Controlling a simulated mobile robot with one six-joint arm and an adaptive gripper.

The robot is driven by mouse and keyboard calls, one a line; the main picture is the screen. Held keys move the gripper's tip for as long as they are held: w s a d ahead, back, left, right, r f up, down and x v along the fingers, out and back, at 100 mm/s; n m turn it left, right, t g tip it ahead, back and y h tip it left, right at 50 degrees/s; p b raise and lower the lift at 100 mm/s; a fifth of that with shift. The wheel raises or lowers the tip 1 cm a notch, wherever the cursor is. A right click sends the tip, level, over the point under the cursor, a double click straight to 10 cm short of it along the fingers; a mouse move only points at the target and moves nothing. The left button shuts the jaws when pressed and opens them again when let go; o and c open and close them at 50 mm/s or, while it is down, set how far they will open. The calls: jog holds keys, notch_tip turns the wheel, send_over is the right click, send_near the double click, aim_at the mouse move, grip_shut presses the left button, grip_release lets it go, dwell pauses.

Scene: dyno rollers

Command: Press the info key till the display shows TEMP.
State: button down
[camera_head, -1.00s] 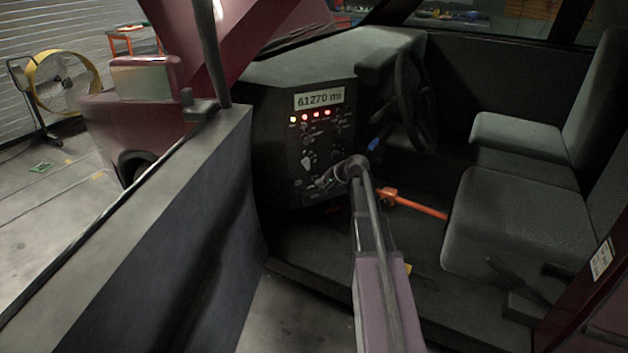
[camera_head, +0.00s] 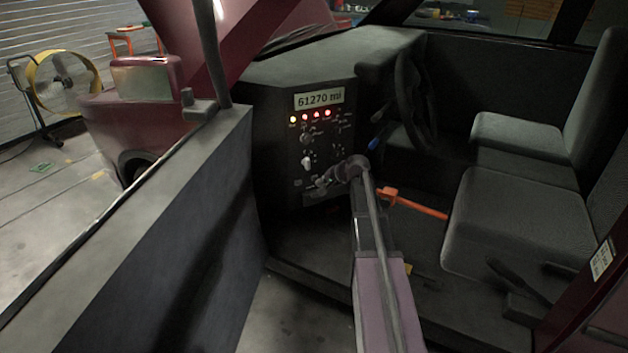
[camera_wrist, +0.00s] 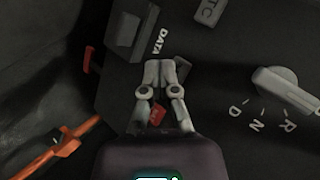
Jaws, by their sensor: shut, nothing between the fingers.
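The display (camera_head: 319,99) at the top of the dark dashboard panel (camera_head: 285,165) reads "61270 mi" in the head view. My gripper (camera_head: 320,187) is at the lower part of this panel. In the wrist view my gripper (camera_wrist: 167,66) has its fingertips together and empty, in front of the panel beside the "DATA" lettering. Whether the tips touch the panel I cannot tell. I cannot make out a label marking the info key in either view; part of the panel is hidden behind my gripper.
The wrist view shows a dark recessed part (camera_wrist: 125,30) by "DATA", a pale key ending in "TC" (camera_wrist: 210,10) and a selector lever (camera_wrist: 285,88) with R, N, D. Lit lamps (camera_head: 316,114) sit under the display. A steering wheel (camera_head: 408,100) and orange bar (camera_head: 415,206) are rightward.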

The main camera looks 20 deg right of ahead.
jog(key=shift+w, duration=0.9)
dwell(0.8)
jog(key=shift+s, duration=0.15)
dwell(0.3)
jog(key=shift+s, duration=0.7)
jog(key=shift+s+d, duration=0.1)
jog(key=shift+s, duration=2.4)
